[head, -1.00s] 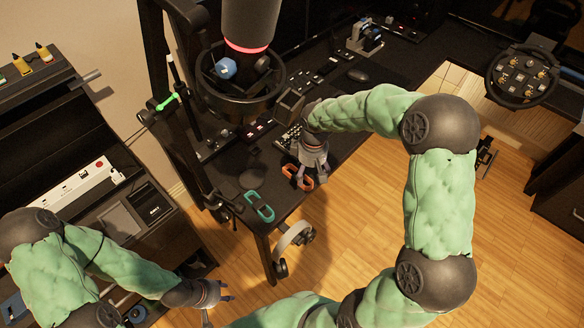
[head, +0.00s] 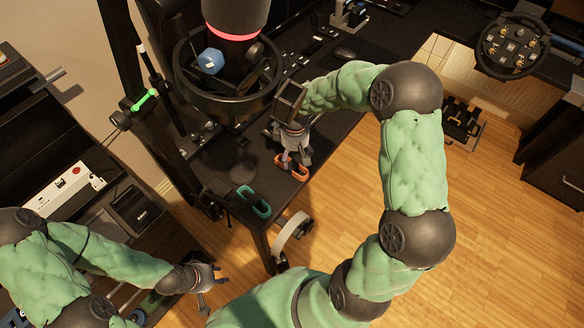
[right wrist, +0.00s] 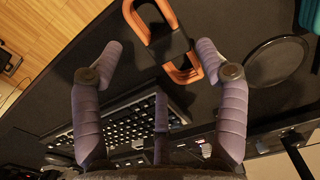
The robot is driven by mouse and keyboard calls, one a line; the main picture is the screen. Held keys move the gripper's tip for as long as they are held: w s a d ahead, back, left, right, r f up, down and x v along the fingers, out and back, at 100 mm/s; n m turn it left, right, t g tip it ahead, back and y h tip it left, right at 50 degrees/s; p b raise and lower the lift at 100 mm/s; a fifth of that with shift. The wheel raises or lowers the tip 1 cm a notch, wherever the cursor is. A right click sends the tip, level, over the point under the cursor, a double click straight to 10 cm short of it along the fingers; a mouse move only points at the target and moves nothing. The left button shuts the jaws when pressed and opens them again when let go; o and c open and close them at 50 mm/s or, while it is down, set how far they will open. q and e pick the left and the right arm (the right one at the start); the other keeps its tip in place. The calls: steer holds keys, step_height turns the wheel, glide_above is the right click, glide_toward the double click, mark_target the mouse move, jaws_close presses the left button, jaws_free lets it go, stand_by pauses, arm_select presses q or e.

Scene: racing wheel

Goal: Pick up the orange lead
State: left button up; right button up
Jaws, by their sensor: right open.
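The orange lead (head: 301,173) is a looped orange piece lying on the dark desk near its front edge, partly covered by my right gripper in the head view. In the right wrist view the orange lead (right wrist: 188,73) lies just beyond the fingertips, with its loops between and ahead of them. My right gripper (head: 292,160) is open and empty over the orange lead; its spread purple fingers (right wrist: 160,47) show in the right wrist view. My left gripper (head: 213,285) is open and empty, low at the left, far from the lead.
A teal lead (head: 257,205) lies left of the orange one. A keyboard (right wrist: 128,120) and a round dark disc (right wrist: 278,62) are near the gripper. A racing wheel (head: 512,48) stands at the upper right.

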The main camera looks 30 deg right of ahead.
mark_target(294, 163)
step_height(294, 163, down, 5)
steer(key=shift+w+r+b, duration=0.1)
steer(key=shift+b, duration=1)
steer(key=c, duration=0.9)
steer(key=shift+r, duration=0.1)
steer(key=shift+c, duration=0.3)
